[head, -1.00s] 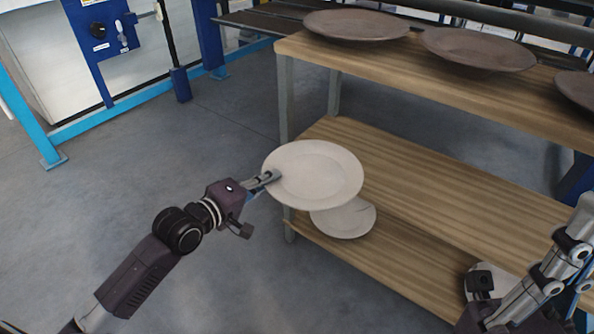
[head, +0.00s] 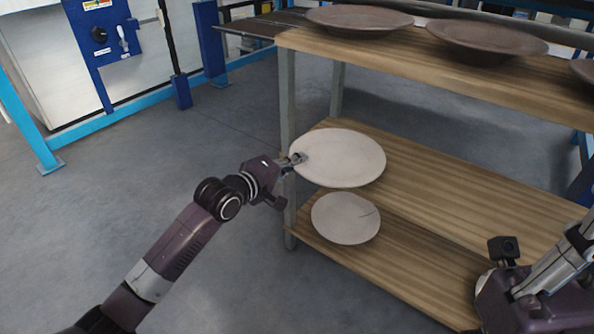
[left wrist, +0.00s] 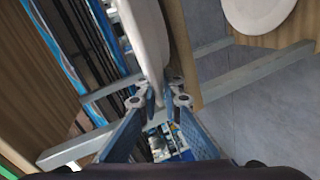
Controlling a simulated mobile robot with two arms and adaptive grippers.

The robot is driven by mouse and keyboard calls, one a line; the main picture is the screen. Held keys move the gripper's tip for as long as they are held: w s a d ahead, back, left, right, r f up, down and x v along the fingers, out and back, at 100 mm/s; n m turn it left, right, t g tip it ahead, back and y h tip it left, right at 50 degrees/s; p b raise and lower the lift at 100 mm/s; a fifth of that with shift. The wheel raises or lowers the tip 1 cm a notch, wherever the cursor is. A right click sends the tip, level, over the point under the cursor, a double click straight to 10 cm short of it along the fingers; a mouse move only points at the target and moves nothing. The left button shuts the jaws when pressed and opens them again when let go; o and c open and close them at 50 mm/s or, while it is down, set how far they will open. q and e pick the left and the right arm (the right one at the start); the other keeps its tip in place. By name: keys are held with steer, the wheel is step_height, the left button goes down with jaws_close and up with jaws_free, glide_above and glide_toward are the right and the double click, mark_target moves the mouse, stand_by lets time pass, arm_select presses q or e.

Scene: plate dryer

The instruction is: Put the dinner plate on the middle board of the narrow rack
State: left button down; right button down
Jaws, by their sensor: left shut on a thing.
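The pale dinner plate (head: 345,160) is held by its left rim in my left gripper (head: 296,160), roughly level in the head view. It overlaps the left end of the rack's middle board (head: 450,190). The left wrist view shows the plate (left wrist: 146,35) edge-on between the shut fingers (left wrist: 164,98), close to a wooden board edge (left wrist: 186,50). I cannot tell whether plate and board touch. Of my right arm, only links and a wrist part show at lower right; its fingers are out of sight.
Another pale plate (head: 346,218) lies on the bottom board (head: 415,262). Brown plates (head: 358,20) (head: 486,40) stand on the top board (head: 400,60). A metal post (head: 288,120) rises at the rack's left corner, just behind my gripper. The visible middle board is bare.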

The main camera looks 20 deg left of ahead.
arm_select(q)
steer(key=shift+f+b, duration=0.3)
steer(key=shift+f, duration=0.2)
steer(key=shift+f, duration=0.1)
steer(key=c, duration=2.4)
jaws_free()
steer(key=shift+f, duration=0.25)
steer(key=o, duration=0.3)
steer(key=shift+r, duration=0.15)
